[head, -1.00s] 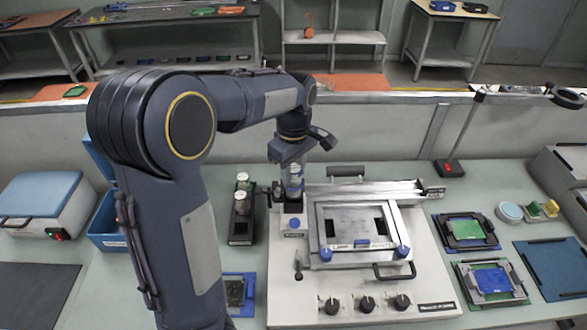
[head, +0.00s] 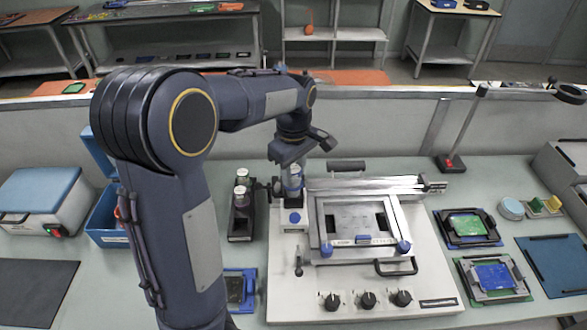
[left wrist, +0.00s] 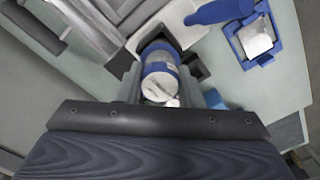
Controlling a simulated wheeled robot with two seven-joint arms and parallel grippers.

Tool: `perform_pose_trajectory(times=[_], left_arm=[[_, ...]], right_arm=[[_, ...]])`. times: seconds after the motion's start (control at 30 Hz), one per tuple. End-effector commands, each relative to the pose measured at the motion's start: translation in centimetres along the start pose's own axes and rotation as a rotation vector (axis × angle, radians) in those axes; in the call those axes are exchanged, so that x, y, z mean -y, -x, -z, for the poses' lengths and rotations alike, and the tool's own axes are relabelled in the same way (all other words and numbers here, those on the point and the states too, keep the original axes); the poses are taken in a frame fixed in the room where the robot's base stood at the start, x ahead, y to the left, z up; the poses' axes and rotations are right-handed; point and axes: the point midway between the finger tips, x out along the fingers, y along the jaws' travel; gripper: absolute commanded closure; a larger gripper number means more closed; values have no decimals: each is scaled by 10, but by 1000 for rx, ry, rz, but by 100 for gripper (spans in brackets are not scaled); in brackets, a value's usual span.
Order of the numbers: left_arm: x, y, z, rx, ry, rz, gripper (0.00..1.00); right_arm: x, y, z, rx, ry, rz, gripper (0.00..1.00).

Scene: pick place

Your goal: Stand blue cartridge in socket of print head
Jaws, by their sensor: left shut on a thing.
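My left gripper (head: 290,172) is shut on the blue cartridge (head: 293,182), a clear cylinder with blue bands. It holds the cartridge upright over the socket at the left end of the print head (head: 292,202). In the left wrist view the cartridge (left wrist: 160,78) shows between the fingers, its lower end at or just above the socket (left wrist: 152,38). I cannot tell whether it is seated, since the gripper and cartridge hide the contact. My right gripper is not in view.
A dark rack (head: 240,225) with white-capped cartridges stands just left of the printer. A framed screen (head: 360,222) lies on the printer's white base. Fixtures with green (head: 466,225) and blue boards (head: 492,276) lie at the right. A blue bin (head: 108,222) is at the left.

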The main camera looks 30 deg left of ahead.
Motion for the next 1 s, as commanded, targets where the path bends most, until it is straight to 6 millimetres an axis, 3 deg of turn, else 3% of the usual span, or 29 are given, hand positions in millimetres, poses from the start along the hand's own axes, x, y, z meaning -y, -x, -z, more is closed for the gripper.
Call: perform_pose_trajectory(times=[1.0], left_arm=[[0,-13,0,0,0,0,97]], right_arm=[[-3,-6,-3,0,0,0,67]])
